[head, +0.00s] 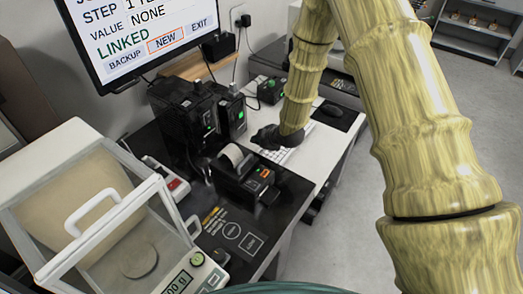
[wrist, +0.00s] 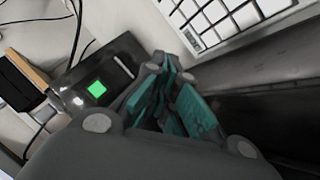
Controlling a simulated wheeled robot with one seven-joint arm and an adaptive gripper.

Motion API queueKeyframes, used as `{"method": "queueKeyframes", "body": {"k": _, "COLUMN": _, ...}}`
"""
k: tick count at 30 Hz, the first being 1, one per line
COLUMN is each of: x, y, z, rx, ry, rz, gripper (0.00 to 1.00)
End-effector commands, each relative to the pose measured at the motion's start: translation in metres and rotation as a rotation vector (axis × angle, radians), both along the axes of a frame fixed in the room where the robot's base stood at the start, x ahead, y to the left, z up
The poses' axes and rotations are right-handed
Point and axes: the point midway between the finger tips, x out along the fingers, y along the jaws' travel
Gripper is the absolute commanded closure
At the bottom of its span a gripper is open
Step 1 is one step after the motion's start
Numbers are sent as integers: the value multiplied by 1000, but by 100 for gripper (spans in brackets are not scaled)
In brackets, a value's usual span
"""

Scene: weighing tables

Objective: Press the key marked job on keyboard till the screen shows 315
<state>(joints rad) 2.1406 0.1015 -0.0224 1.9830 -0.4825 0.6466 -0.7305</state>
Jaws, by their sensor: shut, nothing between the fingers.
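The white keyboard (head: 284,154) lies on the white table, partly hidden by my gripper (head: 268,138) and the printer in front of it. My gripper is shut and empty, close to the keyboard's near left end. In the wrist view the keyboard (wrist: 226,20) shows at the top, beyond the fingers (wrist: 170,100) with teal pads. I cannot read its key markings, so I cannot tell which key is job. The screen (head: 140,40) stands at the upper left. It shows VALUE NONE, LINKED, and BACKUP, NEW and EXIT, with NEW outlined in orange. Its top is cut off.
A black printer (head: 246,175) with a paper roll stands before the keyboard. Black boxes (head: 195,115) with green lights stand left of it; one box (wrist: 97,88) shows in the wrist view. A glass-sided balance (head: 85,205) fills the lower left.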

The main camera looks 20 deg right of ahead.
Motion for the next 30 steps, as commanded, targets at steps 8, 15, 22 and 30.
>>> {"method": "queueKeyframes", "body": {"k": 8, "x": 0, "y": 0, "z": 23, "rx": 1, "ry": 1, "rz": 0, "gripper": 100}}
{"method": "queueKeyframes", "body": {"k": 15, "x": -1, "y": 0, "z": 31, "rx": 0, "ry": 1, "rz": 0, "gripper": 100}}
{"method": "queueKeyframes", "body": {"k": 22, "x": -1, "y": 0, "z": 30, "rx": 0, "ry": 1, "rz": 0, "gripper": 100}}
{"method": "queueKeyframes", "body": {"k": 30, "x": 0, "y": 0, "z": 30, "rx": 0, "ry": 1, "rz": 1, "gripper": 100}}
